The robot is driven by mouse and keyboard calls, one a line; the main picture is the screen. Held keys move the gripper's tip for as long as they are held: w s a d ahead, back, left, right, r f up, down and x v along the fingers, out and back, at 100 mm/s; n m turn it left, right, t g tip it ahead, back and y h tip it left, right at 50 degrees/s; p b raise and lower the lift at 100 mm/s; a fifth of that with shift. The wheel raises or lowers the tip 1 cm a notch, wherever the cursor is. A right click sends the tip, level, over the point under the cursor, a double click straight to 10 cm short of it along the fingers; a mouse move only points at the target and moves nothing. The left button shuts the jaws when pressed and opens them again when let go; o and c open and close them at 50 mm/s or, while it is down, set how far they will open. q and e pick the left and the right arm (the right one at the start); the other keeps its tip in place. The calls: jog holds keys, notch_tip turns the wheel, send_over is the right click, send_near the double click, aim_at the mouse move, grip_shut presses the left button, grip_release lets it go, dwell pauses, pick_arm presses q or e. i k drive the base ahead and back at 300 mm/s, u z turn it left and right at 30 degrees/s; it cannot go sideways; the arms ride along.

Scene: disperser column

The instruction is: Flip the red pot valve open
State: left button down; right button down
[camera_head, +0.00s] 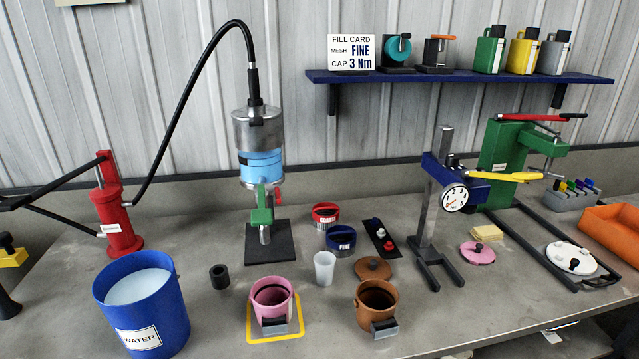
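The pressure pot column (258,150) stands on a black base plate (268,241) at centre left, with a silver top, a blue band and a silver lower part. A small red lever (278,194) sits low on its right side. A green valve body (262,215) hangs at its outlet, above the base. It is too small to tell which way the red lever is set. A black hose (177,105) runs from the pot's top to the red pump (118,220) at the left. Neither of my grippers can be made out in this view.
A blue water bucket (143,300), a black ring (219,276), a pink pot (272,300) on a yellow-edged mat and a brown pot (376,305) stand in front. A gauge press (440,210) stands right. A blue shelf (460,77) hangs behind.

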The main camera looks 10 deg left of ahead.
aim_at(277, 189)
jog(key=z, duration=1.05)
jog(key=i, duration=0.95)
jog(key=u, duration=0.75)
